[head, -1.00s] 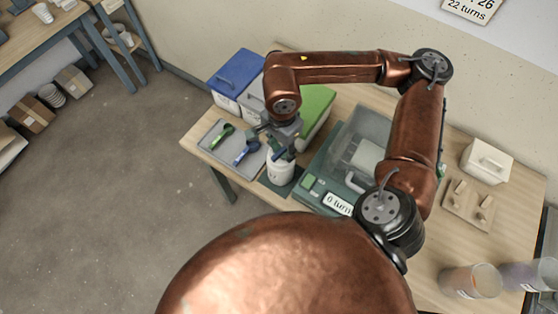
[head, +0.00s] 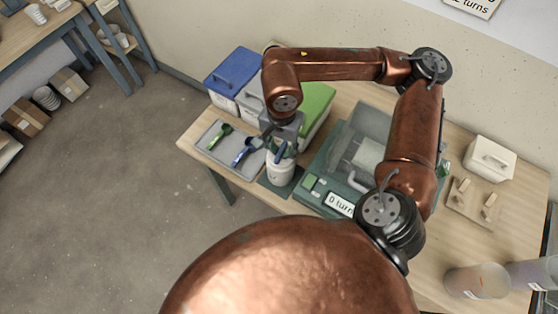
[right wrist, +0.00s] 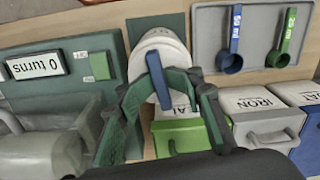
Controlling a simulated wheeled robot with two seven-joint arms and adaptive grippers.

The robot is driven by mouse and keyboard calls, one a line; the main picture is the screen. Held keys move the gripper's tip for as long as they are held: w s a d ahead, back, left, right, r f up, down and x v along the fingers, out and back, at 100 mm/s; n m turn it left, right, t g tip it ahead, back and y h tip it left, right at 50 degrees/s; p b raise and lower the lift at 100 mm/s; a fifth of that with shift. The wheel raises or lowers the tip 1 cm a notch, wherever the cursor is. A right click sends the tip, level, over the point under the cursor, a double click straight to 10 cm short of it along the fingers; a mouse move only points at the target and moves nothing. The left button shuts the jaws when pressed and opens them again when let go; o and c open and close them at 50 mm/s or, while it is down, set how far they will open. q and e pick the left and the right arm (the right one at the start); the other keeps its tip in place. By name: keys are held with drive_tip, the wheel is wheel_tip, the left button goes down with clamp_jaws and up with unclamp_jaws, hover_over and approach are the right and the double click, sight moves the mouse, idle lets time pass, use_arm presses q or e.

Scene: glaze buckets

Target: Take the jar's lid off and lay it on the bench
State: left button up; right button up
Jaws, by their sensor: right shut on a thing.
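The white jar (head: 279,174) stands upright on a dark green mat near the bench's front edge. In the right wrist view, the jar (right wrist: 150,41) lies just beyond my fingers. My right gripper (head: 282,151) is directly over the jar top. In the right wrist view, my right gripper's (right wrist: 160,86) green fingers close on a narrow blue upright piece (right wrist: 156,78), which looks like the lid's grip. The lid's edge is mostly hidden by the fingers, and I cannot tell if it is clear of the jar. My left gripper is out of view.
A grey tray (head: 207,146) with a green and a blue scoop lies left of the jar. Blue-lidded (head: 231,72), grey and green-lidded buckets stand behind. A green machine (head: 318,178) reading "0 turns" is close on the right. Bare bench (head: 424,260) shows at the lower right.

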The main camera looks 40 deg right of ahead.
sight(281, 150)
drive_tip(key=shift+r+p, duration=0.4)
drive_tip(key=shift+r, duration=0.3)
clamp_jaws()
drive_tip(key=shift+w+d+r, duration=0.1)
drive_tip(key=shift+r, duration=0.4)
drive_tip(key=shift+r+p, duration=0.5)
drive_tip(key=shift+r, duration=0.05)
drive_tip(key=shift+r+p, duration=0.55)
drive_tip(key=shift+r, duration=0.65)
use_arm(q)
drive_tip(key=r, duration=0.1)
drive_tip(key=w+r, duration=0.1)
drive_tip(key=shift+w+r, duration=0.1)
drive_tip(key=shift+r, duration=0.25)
use_arm(e)
drive_tip(key=shift+f, duration=0.1)
